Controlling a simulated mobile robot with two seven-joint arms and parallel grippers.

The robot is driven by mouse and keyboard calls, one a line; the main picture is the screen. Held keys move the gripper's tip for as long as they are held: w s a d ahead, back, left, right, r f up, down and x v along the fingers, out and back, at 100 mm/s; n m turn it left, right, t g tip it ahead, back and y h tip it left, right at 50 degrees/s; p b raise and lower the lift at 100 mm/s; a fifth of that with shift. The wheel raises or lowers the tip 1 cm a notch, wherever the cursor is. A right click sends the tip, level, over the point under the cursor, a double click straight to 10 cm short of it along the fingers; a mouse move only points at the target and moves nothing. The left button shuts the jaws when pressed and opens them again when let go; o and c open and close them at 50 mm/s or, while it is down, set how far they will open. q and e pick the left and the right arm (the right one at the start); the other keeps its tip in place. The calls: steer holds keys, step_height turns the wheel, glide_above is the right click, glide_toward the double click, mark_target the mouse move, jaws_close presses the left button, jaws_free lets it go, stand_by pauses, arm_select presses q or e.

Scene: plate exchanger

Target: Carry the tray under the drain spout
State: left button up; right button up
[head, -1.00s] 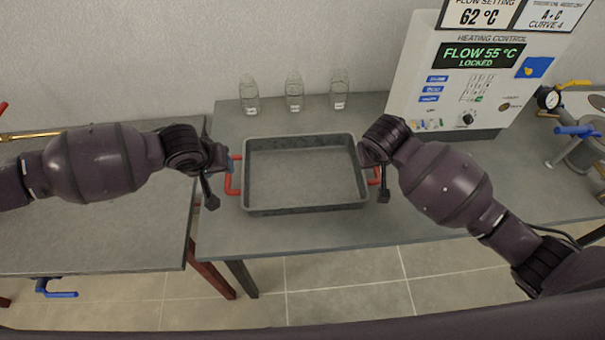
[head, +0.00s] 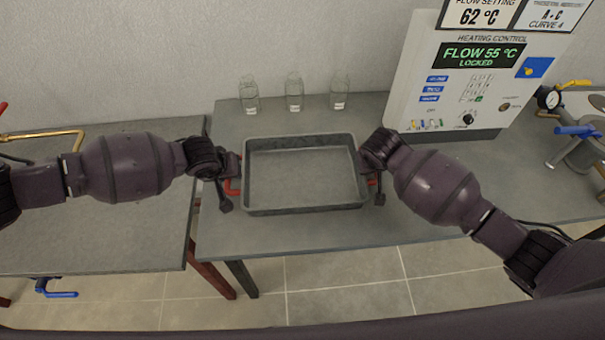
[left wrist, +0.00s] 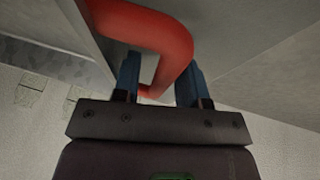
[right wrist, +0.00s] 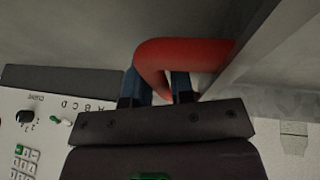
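The grey rectangular tray (head: 304,209) rests on the right-hand table, level and empty. It has a red handle on each short side. My left gripper (head: 234,168) is at the left handle (head: 232,187). In the left wrist view its blue fingers (left wrist: 160,82) stand apart on either side of the red bar (left wrist: 165,35), with a gap showing. My right gripper (head: 369,166) is at the right handle (head: 372,182). In the right wrist view its fingers (right wrist: 162,88) are closer together, with the red bar (right wrist: 185,52) between them. I see no drain spout clearly.
Three clear glass bottles (head: 294,94) stand behind the tray. A heating control panel (head: 466,85) stands at the back right, with a gauge (head: 547,98) and blue-handled valve (head: 580,131) beyond. A brass pipe (head: 60,134) lies over the left table (head: 120,235). A narrow gap separates the tables.

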arm_select(q)
steer(key=c, duration=0.5)
arm_select(e)
jaws_close()
arm_select(q)
jaws_close()
steer(key=shift+r, duration=0.1)
arm_select(e)
steer(key=shift+r, duration=0.15)
